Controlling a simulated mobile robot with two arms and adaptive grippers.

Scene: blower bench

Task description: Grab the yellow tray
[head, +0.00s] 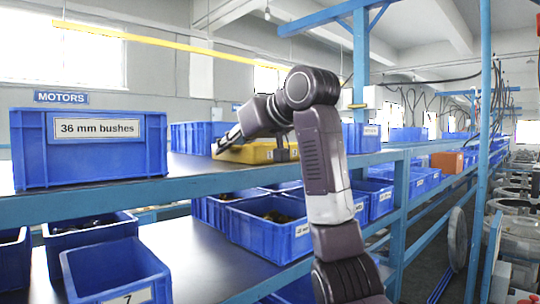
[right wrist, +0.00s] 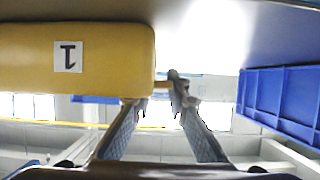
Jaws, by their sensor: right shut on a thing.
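The yellow tray (head: 258,153) stands on the upper shelf in the head view, partly hidden behind my right arm. In the right wrist view the yellow tray (right wrist: 105,45) fills the upper left, upside down, with a white label bearing a "1". My right gripper (head: 224,143) is at the tray's left part in the head view. In the right wrist view my right gripper (right wrist: 157,99) has its fingertips at the tray's end and is shut on it. The exact contact is hard to make out. My left gripper is not in view.
A blue bin labelled "36 mm bushes" (head: 85,160) stands at the left on the upper shelf (head: 190,180). Another blue bin (head: 188,138) is behind the gripper. Several blue bins fill the lower shelf (head: 190,255). A blue post (head: 484,120) rises at the right.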

